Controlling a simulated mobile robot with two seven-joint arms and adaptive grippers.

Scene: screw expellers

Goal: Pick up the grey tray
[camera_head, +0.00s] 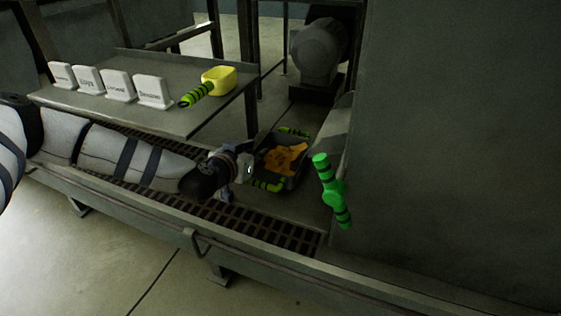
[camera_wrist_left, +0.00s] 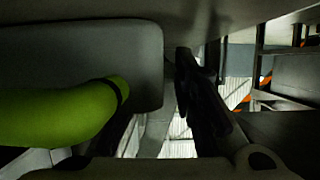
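The grey tray (camera_head: 291,181) sits low beside the machine, right of the table, with orange pieces (camera_head: 284,159) in it. It has a green-and-black handle at the far side (camera_head: 294,132) and one at the near side (camera_head: 268,186). My left gripper (camera_head: 246,168) is at the tray's left side, close to the near handle. In the left wrist view a green handle (camera_wrist_left: 60,117) fills the left side, and a dark finger (camera_wrist_left: 203,95) stands apart from it across a gap. The gripper looks open; its other finger is mostly hidden. My right gripper is not in view.
A grey table (camera_head: 190,122) holds several white label stands (camera_head: 117,86) and a yellow scoop (camera_head: 219,80). A green lever (camera_head: 331,190) stands right of the tray by a large grey wall (camera_head: 460,130). A brown grating (camera_head: 282,232) runs in front, and a motor (camera_head: 318,50) stands behind.

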